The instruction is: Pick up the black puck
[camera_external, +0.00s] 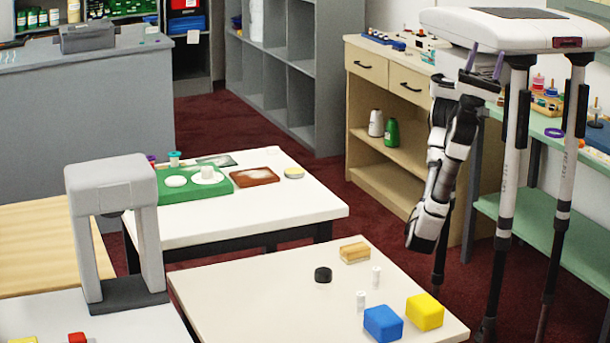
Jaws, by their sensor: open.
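My gripper (485,52) is at the upper right, just below the white body, with two purple fingers pointing up and apart. It is open and empty, far above and to the right of the puck. My arm is folded, with its lowest bend beyond the table's far right edge.
On the puck's table are a tan block (354,253), two white cylinders (376,276) (361,301), a blue block (383,323) and a yellow block (425,312). A grey arch-shaped stand (115,182) rises at left. The table's left part is clear.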

